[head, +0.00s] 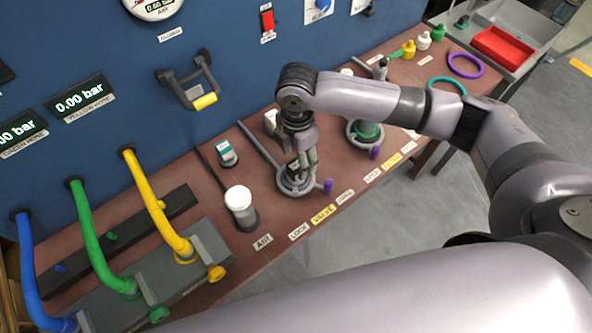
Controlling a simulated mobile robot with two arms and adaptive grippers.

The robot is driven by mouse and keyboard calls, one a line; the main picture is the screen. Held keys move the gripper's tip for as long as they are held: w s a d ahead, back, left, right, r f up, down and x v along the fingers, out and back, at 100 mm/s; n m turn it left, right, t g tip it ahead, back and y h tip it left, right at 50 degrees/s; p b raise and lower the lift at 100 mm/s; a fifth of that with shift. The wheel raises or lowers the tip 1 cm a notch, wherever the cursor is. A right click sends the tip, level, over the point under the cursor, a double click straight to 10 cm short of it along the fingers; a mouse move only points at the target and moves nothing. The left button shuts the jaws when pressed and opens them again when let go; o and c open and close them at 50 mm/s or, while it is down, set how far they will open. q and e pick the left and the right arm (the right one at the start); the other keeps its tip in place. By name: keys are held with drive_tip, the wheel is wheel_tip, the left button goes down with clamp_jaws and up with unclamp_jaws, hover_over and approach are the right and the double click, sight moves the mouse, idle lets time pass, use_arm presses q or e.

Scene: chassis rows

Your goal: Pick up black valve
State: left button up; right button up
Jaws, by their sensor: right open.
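My right gripper (304,166) points down over a round grey ring fixture (285,191) on the brown bench. It is open, with its fingers at the ring's middle. A dark part, probably the black valve (292,177), shows inside the ring, partly covered by the fingers. I cannot tell whether the fingers touch it. A purple knob (327,186) sits at the ring's right side. My left gripper is not in view.
A white-capped cylinder (239,203) stands left of the ring. A second ring with a green part (366,131) is to the right. Blue, green and yellow hoses (153,200) run at left. A blue panel (225,50) rises behind. A red tray (502,46) lies far right.

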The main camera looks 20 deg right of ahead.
sight(296, 165)
drive_tip(key=shift+f, duration=0.4)
drive_tip(key=f+p, duration=0.1)
drive_tip(key=f, duration=0.3)
drive_tip(key=shift+w+f, duration=0.2)
clamp_jaws()
drive_tip(key=shift+r, duration=0.1)
